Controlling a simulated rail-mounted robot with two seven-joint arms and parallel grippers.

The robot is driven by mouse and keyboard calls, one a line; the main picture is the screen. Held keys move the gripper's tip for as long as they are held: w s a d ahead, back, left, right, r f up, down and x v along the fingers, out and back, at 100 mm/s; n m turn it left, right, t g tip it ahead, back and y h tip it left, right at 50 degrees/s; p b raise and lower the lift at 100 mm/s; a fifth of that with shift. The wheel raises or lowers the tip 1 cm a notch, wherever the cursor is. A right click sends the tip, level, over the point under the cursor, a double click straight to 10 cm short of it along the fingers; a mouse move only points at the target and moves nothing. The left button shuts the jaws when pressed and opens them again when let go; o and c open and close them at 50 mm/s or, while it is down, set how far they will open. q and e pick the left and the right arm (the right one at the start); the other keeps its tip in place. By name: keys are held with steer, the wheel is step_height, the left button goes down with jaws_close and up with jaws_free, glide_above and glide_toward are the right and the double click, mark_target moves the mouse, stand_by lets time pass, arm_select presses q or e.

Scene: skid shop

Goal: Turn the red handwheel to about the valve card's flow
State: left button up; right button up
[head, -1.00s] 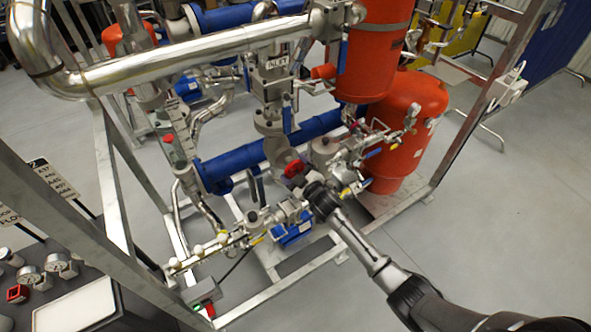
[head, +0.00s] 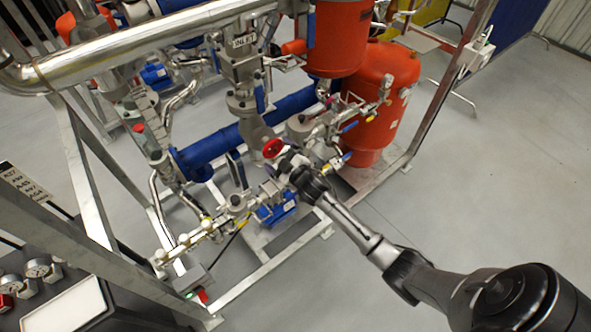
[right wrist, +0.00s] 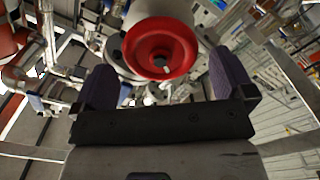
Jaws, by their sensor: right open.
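The red handwheel (head: 273,149) sits on the pipework in the middle of the skid in the head view. In the right wrist view the red handwheel (right wrist: 158,52) faces me, with a dark recess and a small metal centre. My right gripper (head: 288,163) is close beside it, its arm coming in from the lower right. In the right wrist view the right gripper (right wrist: 163,82) is open, its two dark pads apart below and either side of the wheel, with nothing held. A lettered card (head: 24,186) stands at the left edge, too small to read surely. My left gripper is not in view.
Blue pipe (head: 215,150), a red tank (head: 378,90) and valve fittings crowd around the wheel. A steel frame post (head: 85,180) stands at left. A gauge panel (head: 65,305) is at lower left. Grey floor (head: 480,180) is clear at right.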

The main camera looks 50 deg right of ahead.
steer(key=s+a, duration=0.1)
steer(key=s, duration=0.9)
steer(key=shift+s+a, duration=0.15)
steer(key=shift+s, duration=0.2)
